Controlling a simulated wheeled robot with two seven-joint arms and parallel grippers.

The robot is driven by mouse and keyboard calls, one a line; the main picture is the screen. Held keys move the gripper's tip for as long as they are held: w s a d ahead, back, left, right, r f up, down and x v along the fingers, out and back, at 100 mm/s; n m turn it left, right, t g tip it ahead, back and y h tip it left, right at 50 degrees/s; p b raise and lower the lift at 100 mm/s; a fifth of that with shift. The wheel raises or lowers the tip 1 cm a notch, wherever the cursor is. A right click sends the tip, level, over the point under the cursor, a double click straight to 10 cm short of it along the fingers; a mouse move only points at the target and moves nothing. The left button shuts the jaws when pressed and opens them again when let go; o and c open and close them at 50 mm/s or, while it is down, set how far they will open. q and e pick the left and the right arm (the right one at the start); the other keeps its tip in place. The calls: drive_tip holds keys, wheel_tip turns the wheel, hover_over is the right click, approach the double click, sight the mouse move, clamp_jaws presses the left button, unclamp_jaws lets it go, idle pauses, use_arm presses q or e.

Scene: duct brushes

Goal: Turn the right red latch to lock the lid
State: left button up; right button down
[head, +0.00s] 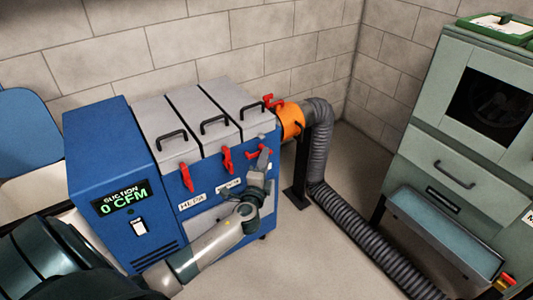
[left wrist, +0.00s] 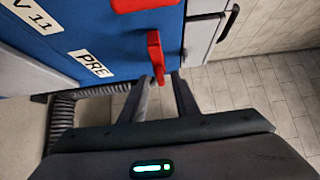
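The blue suction box (head: 110,150) carries three grey lids with black handles. The right red latch (head: 254,154) is on its front below the right lid (head: 240,98), lying roughly sideways. The left latch (head: 187,178) and middle latch (head: 227,160) hang roughly upright. My left gripper (head: 264,157) is at the right latch and partly covers it. In the left wrist view, the gripper (left wrist: 163,80) is open, with a red latch handle (left wrist: 155,52) reaching toward the gap between its fingers. Contact cannot be told. My right gripper is not in view.
An orange collar (head: 291,120) with a red clamp (head: 272,101) joins a grey ribbed hose (head: 320,150) at the box's right side. A black stand (head: 297,185) is close by. A green cabinet (head: 440,130) stands at right. Floor between is partly clear.

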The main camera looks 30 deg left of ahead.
use_arm(q)
drive_tip(key=shift+x, duration=1.15)
drive_tip(key=shift+w+a, duration=0.2)
drive_tip(key=shift+w, duration=0.3)
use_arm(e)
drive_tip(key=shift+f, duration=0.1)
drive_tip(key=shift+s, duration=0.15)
use_arm(q)
clamp_jaws()
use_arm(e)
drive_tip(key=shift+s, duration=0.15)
